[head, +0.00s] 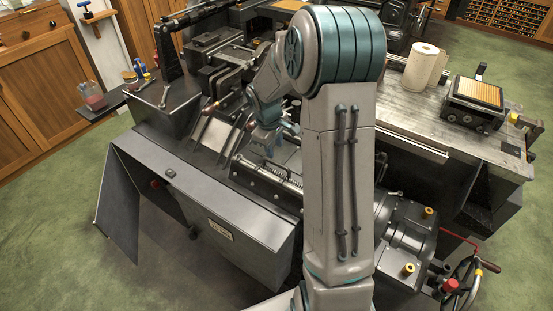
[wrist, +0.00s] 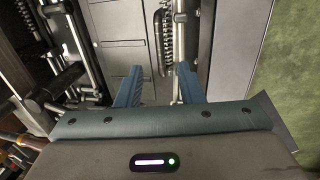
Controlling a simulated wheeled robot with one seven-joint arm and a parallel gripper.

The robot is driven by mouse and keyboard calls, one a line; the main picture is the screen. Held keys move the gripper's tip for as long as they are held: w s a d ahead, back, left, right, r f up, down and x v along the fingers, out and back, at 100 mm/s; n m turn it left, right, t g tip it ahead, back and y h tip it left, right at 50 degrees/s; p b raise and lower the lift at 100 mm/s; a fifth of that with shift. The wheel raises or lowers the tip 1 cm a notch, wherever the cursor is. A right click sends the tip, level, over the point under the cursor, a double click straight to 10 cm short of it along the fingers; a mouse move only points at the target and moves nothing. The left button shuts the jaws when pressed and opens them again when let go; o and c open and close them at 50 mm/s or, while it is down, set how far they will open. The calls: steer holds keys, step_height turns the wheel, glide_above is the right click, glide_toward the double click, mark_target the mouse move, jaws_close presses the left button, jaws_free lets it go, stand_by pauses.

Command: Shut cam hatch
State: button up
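I cannot tell for sure which panel is the cam hatch. In the head view, a dark hinged panel (head: 118,205) stands swung out at the left end of the machine's front. A long grey front cover (head: 205,205) with a small nameplate runs beside it and stands out from the machine body. My gripper (head: 265,143) is above the machine bed, behind that cover and apart from the swung-out panel. In the wrist view, the two blue fingers of my gripper (wrist: 159,90) are apart with nothing held between them. A coil spring and a metal rod show beyond the fingers.
The type caster (head: 200,130) fills the middle, with rods and brackets around my arm. A paper roll (head: 424,66) and a small tray device (head: 473,98) stand on the bench at right. A handwheel (head: 463,285) juts out lower right. Green floor at left is clear.

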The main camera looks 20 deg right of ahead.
mark_target(278, 164)
steer(key=f, duration=0.2)
steer(key=d+f, duration=0.1)
steer(key=f, duration=0.2)
steer(key=w+f, duration=0.1)
steer(key=f, duration=0.1)
steer(key=shift+d+f, duration=0.15)
steer(key=shift+f, duration=0.2)
jaws_close()
